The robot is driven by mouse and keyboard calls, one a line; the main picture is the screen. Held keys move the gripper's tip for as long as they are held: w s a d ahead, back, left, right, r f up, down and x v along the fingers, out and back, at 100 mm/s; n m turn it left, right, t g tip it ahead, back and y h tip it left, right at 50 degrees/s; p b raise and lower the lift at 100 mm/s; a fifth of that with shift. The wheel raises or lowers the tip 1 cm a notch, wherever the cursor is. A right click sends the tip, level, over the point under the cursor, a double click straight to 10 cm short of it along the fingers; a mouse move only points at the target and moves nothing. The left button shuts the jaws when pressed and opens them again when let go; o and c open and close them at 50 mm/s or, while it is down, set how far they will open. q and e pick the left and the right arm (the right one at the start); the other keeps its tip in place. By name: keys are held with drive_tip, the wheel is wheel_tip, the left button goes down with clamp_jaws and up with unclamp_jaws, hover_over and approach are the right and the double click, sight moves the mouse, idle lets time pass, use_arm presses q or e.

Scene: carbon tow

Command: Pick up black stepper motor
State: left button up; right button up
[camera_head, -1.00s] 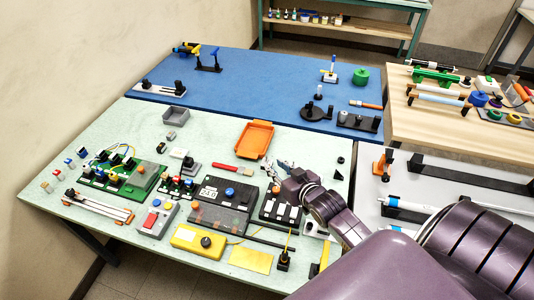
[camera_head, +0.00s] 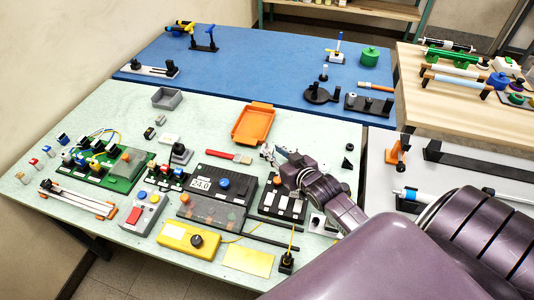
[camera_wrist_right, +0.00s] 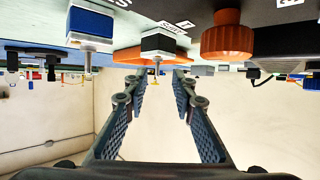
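A small black block on a grey base (camera_head: 181,154), in the middle of the pale green table, looks most like the black stepper motor; I cannot be sure. Another small black block (camera_head: 287,260), with a thin yellow piece rising from it, stands at the table's front edge. My right gripper (camera_head: 268,152) is above the table, right of the red-handled tool and apart from both blocks. In the right wrist view its two fingers (camera_wrist_right: 157,92) are spread and empty. That view also shows a black-and-white block with a shaft (camera_wrist_right: 163,43). My left gripper is not in view.
A green circuit board (camera_head: 122,182) is at left. The blue table (camera_head: 250,70) behind has wide free room.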

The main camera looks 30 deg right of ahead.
drive_tip(key=shift+w+f, duration=0.1)
drive_tip(key=shift+w, duration=0.45)
drive_tip(key=x, duration=0.2)
drive_tip(key=p+x, duration=0.1)
drive_tip(key=x, duration=0.1)
drive_tip(key=shift+w+d, duration=0.1)
drive_tip(key=shift+d, duration=0.2)
drive_tip(key=shift+w+f, duration=0.15)
drive_tip(key=shift+w, duration=0.3)
clamp_jaws()
